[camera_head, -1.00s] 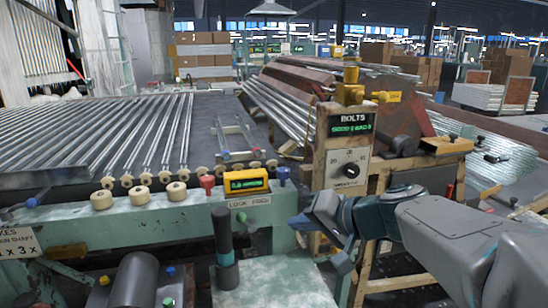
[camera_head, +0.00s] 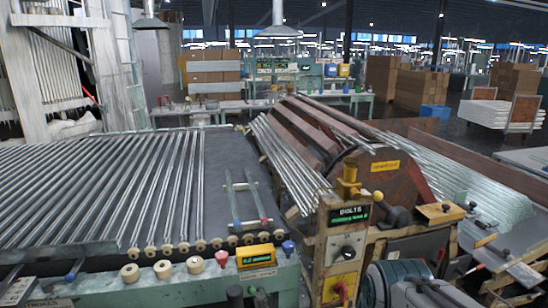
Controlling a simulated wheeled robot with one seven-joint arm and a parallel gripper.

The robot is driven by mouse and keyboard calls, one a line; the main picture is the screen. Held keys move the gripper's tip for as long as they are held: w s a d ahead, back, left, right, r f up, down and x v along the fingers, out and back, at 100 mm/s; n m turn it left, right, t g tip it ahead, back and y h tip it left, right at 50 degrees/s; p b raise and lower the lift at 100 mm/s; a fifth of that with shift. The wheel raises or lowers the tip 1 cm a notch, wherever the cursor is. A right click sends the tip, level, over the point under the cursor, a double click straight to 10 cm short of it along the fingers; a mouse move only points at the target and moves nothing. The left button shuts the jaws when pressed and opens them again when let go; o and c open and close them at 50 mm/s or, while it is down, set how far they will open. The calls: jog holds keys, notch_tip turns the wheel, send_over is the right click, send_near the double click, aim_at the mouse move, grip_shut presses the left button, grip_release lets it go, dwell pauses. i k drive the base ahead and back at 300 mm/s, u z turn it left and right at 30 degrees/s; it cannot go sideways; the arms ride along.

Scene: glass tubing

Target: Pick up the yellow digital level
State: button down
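The yellow digital level (camera_head: 256,256) is a small yellow box with a dark face and green lit digits. It sits on the front ledge of the green machine (camera_head: 190,285), between a red knob (camera_head: 222,258) and a blue knob (camera_head: 288,248). Nothing is touching it from above. Part of my arm shows at the bottom right edge, right of the level and apart from it. My gripper is not visible in this view.
Glass tubes (camera_head: 150,190) lie in rows on the dark bed behind the ledge. Several cream rollers (camera_head: 163,268) line its front.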

aim_at(262, 255)
jog(key=z, duration=1.05)
jog(key=i, duration=0.6)
jog(key=u, duration=2.1)
